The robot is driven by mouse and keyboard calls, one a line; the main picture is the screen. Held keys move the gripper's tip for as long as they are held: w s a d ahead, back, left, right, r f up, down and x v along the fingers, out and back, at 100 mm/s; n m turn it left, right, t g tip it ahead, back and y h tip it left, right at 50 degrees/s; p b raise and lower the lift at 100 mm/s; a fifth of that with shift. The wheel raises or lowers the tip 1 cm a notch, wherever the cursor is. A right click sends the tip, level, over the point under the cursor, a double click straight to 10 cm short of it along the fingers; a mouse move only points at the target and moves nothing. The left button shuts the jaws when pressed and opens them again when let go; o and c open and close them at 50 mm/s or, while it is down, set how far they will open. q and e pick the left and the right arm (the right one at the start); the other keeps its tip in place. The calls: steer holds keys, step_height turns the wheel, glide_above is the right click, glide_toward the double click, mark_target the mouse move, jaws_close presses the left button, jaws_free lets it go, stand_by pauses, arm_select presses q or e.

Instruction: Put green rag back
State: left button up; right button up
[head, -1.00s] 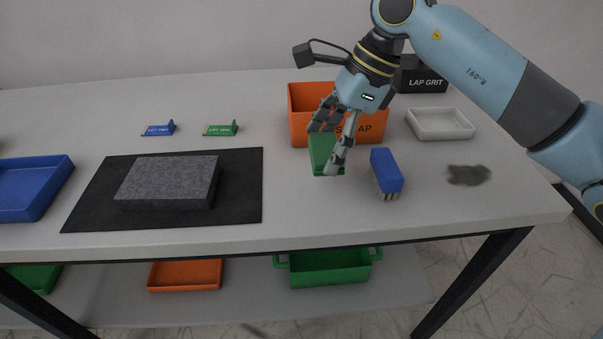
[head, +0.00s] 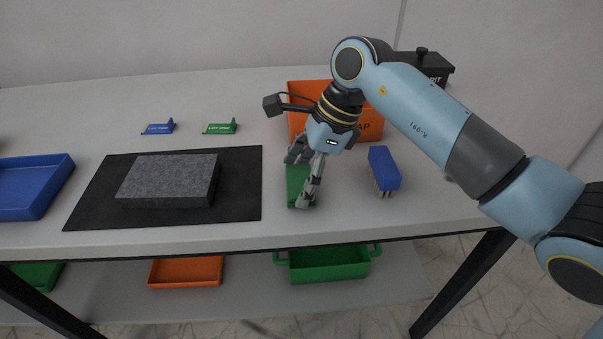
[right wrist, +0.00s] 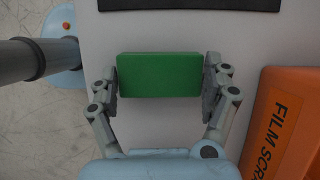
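The green rag (head: 298,186) looks like a flat green block and is between the fingers of my right gripper (head: 303,182). In the right wrist view the green rag (right wrist: 160,75) lies crosswise, with a finger pressed at each short end. The right gripper (right wrist: 160,78) is shut on it, over the front part of the bench, right of the black mat (head: 245,185). I cannot tell whether the rag touches the bench top. My left gripper is not in view.
A blue brush (head: 384,170) stands close to the right. An orange scrap bin (head: 370,125) is just behind my gripper, with a black lidded box (head: 430,68) farther back. A grey granite block (head: 170,180) sits on the mat. Small blue (head: 158,128) and green (head: 220,128) labelled holders stand behind it.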

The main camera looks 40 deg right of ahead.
steer(key=o, duration=0.4)
steer(key=shift+c, duration=0.2)
steer(key=v, duration=1.2)
steer(key=shift+a+r, duration=0.1)
steer(key=shift+a, duration=0.05)
